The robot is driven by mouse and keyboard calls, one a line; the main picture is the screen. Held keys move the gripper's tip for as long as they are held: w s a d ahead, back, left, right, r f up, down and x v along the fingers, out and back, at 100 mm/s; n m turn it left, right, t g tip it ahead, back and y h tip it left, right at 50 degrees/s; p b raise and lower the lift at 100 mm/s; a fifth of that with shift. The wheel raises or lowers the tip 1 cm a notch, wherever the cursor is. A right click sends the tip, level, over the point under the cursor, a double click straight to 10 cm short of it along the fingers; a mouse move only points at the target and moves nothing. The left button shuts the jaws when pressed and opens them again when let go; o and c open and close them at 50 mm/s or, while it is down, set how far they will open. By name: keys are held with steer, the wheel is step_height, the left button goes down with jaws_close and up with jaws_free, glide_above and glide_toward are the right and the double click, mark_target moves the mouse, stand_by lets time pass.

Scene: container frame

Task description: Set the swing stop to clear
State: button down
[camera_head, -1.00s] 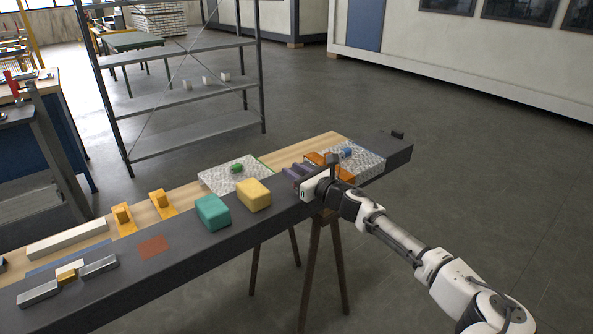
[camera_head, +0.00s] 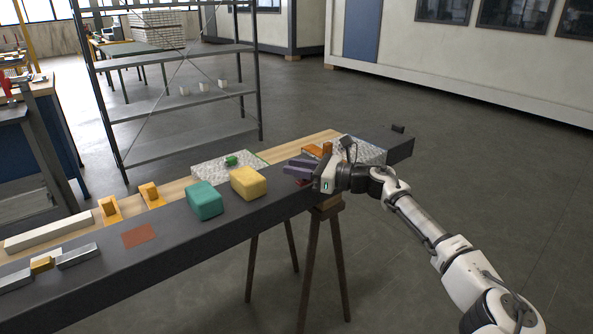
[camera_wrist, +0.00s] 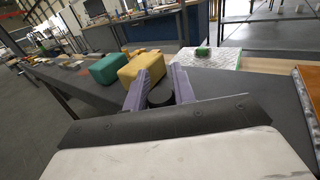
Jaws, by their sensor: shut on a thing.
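My gripper (camera_head: 298,166) is over the right part of the dark beam. In the wrist view its purple fingers (camera_wrist: 160,92) close around a dark round post or knob (camera_wrist: 161,94), whose top shows between them. I take this as part of the swing stop; its arm and any clear mark are not distinguishable. In the head view the gripper body hides the held part. A small reddish patch (camera_head: 303,182) shows on the beam just below the fingers.
A yellow block (camera_head: 249,183) and a teal block (camera_head: 204,201) sit on the beam (camera_head: 180,240) left of the gripper. Behind are a speckled plate with a green piece (camera_head: 231,160) and an orange part (camera_head: 326,149). Orange brackets (camera_head: 150,195) and metal bars stand further left.

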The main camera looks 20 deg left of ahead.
steer(key=shift+r, duration=0.1)
steer(key=c, duration=1.1)
jaws_free()
steer(key=shift+c, duration=0.2)
steer(key=shift+d, duration=0.15)
steer(key=d+b, duration=0.3)
steer(key=d, duration=1)
steer(key=shift+d, duration=0.3)
